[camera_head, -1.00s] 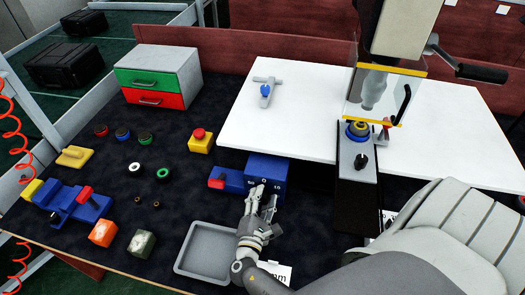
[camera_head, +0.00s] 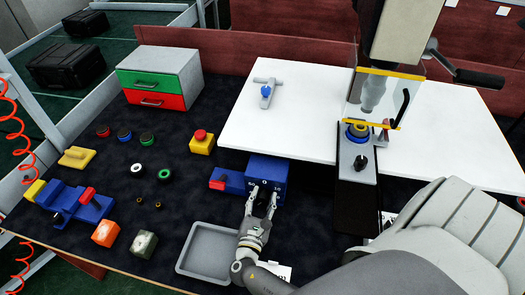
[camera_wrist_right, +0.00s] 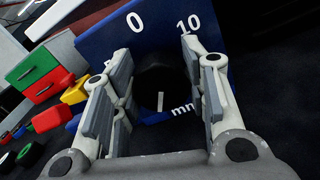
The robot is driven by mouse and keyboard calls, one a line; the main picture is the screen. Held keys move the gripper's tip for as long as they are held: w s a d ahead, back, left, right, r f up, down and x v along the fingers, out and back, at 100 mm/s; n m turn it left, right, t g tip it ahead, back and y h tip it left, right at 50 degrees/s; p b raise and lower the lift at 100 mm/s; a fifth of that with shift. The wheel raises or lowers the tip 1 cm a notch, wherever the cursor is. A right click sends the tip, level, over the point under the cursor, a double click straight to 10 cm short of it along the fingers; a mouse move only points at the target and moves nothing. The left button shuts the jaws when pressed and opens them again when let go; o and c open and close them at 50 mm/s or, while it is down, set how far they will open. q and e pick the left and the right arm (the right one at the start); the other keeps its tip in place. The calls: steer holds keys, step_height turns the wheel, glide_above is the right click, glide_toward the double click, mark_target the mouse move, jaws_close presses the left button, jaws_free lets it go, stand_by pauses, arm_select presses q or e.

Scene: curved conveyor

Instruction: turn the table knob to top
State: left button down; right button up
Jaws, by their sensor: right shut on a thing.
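The table knob is a round black knob (camera_wrist_right: 158,88) with a white pointer mark, on the front of a blue box (camera_head: 270,168). White figures, including 0 and 10, and "mm" are printed around it. In the right wrist view the mark is on the knob's lower part, away from the 0. My right gripper (camera_head: 262,197) is at the box front, one finger on each side of the knob, shut on it. In the head view the fingers largely hide the knob. My left gripper is out of view.
A grey tray (camera_head: 190,273) lies just left of my right wrist. A blue part with a red block (camera_head: 217,184) adjoins the box on the left. A white tabletop (camera_head: 300,125) is behind, and a machine column with a black knob (camera_head: 360,162) stands to the right.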

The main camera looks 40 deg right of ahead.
steer(key=shift+n, duration=0.6)
steer(key=o, duration=1)
steer(key=shift+o, duration=0.2)
steer(key=v, duration=1.2)
